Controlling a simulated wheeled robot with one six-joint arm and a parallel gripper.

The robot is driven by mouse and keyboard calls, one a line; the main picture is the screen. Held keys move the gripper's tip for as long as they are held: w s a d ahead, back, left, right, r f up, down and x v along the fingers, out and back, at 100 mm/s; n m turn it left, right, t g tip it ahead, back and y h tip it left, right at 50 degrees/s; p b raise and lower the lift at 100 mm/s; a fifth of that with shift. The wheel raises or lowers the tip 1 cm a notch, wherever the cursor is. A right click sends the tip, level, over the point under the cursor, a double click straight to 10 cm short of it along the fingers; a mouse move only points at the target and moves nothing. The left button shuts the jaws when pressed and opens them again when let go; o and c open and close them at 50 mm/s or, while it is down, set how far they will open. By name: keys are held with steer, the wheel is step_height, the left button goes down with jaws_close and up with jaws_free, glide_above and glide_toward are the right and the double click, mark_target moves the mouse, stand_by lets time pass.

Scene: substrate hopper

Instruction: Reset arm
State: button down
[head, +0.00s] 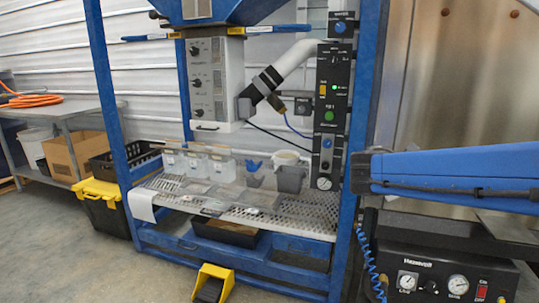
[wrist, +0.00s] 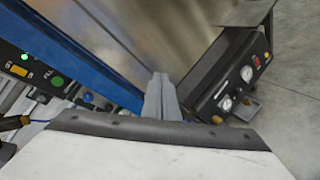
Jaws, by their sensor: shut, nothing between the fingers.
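My gripper (wrist: 161,98) shows in the wrist view as two grey fingers pressed together, with nothing between them. A pale surface with a dark rim fills the bottom of that view, in front of the fingers' base. In the head view my blue arm reaches in from the right edge, in front of the steel panel and above the heater unit. I cannot make out the fingers in the head view. The hopper station (head: 104,80) has a blue frame, and its control panel (head: 331,110) has a lit green lamp; this panel also shows in the wrist view (wrist: 35,70).
A perforated shelf (head: 285,222) holds white tubs (head: 195,163) and a grey cup (head: 291,178). A yellow pedal (head: 213,284) is on the floor. A black unit with gauges (head: 435,262) stands below my arm. A yellow-lidded bin (head: 103,191) and grey bench (head: 72,108) are left.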

steer(key=s+d+f+m+g+y, duration=0.1)
steer(key=s+f+m+g+y, duration=0.1)
steer(key=s+f+m, duration=0.5)
steer(key=s+d+f+m+g+y, duration=0.1)
steer(key=s+d+f+m+g, duration=0.15)
steer(key=s, duration=0.85)
steer(key=s+a+f+m+g+y, duration=0.1)
steer(key=s+a+f+m+y, duration=0.5)
steer(key=s+a+m, duration=0.3)
steer(key=s+a+f, duration=0.1)
steer(key=s, duration=0.2)
steer(key=shift+s+a, duration=0.2)
steer(key=shift+s, duration=0.05)
steer(key=shift+f, duration=0.1)
